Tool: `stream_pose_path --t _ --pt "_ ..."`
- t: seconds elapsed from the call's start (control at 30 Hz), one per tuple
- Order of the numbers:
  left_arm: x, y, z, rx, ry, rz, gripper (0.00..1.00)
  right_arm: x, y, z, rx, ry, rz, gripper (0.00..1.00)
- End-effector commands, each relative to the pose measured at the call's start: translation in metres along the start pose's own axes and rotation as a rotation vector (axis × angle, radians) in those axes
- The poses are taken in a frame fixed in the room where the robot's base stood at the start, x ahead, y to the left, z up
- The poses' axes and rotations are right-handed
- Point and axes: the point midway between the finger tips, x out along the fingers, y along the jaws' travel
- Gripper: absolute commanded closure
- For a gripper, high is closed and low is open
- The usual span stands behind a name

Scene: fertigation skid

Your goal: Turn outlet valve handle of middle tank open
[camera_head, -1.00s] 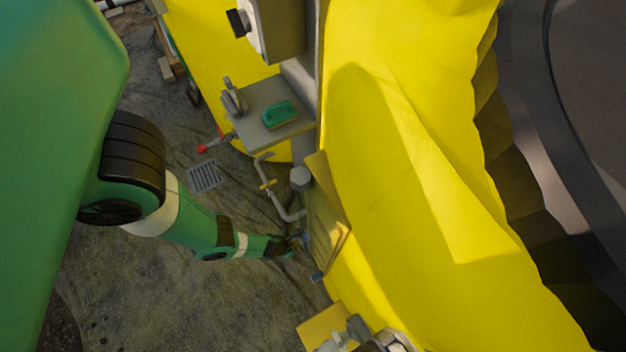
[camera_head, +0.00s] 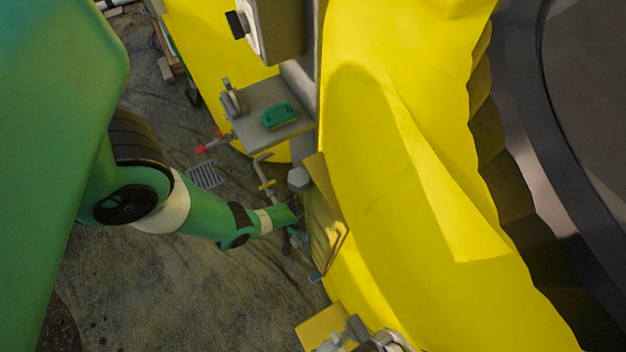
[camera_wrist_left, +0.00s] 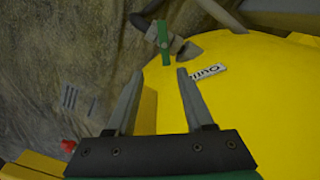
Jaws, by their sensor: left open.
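The yellow middle tank (camera_head: 410,180) fills the centre of the head view; its wall also fills the right side of the left wrist view (camera_wrist_left: 250,105). A green valve handle (camera_wrist_left: 164,43) stands upright in the left wrist view, on a grey valve body and pipe (camera_wrist_left: 186,50). A white label (camera_wrist_left: 208,72) is on the tank near it. My left gripper (camera_wrist_left: 160,74) is open and empty; the handle appears just beyond its fingertips, roughly centred between them. In the head view the end of my left arm (camera_head: 285,216) is beside the tank, its fingers too small to make out.
A grey shelf (camera_head: 268,120) with a green object (camera_head: 279,115) stands behind, near a red-handled valve (camera_head: 203,148) and piping. Grey fittings and a yellow plate (camera_head: 323,326) stick out at the bottom. Open floor (camera_head: 180,290) lies to the left, with a drain grate (camera_head: 205,175).

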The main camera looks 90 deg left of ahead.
Motion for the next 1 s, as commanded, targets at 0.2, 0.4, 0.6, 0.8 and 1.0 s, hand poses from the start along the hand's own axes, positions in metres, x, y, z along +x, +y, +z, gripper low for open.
stream_pose_path --t 0.2,0.4,0.6,0.8,1.0 --pt "0.002 -0.011 0.007 -0.052 0.003 -0.01 0.47 -0.003 0.0 0.002 0.0 0.0 0.0 0.38" --pt "0.029 -0.011 0.007 -0.048 0.002 -0.01 0.47 -0.02 0.0 0.018 0.0 0.001 0.0 0.38" --pt "0.077 -0.012 0.007 -0.047 0.001 -0.01 0.47 -0.051 0.0 0.047 0.0 0.0 0.0 0.38" --pt "0.109 -0.013 0.007 -0.046 0.002 -0.011 0.47 -0.072 0.0 0.067 0.0 0.0 0.0 0.38" --pt "0.118 -0.012 0.007 -0.046 0.002 -0.011 0.47 -0.078 0.0 0.072 0.0 0.0 0.0 0.38"
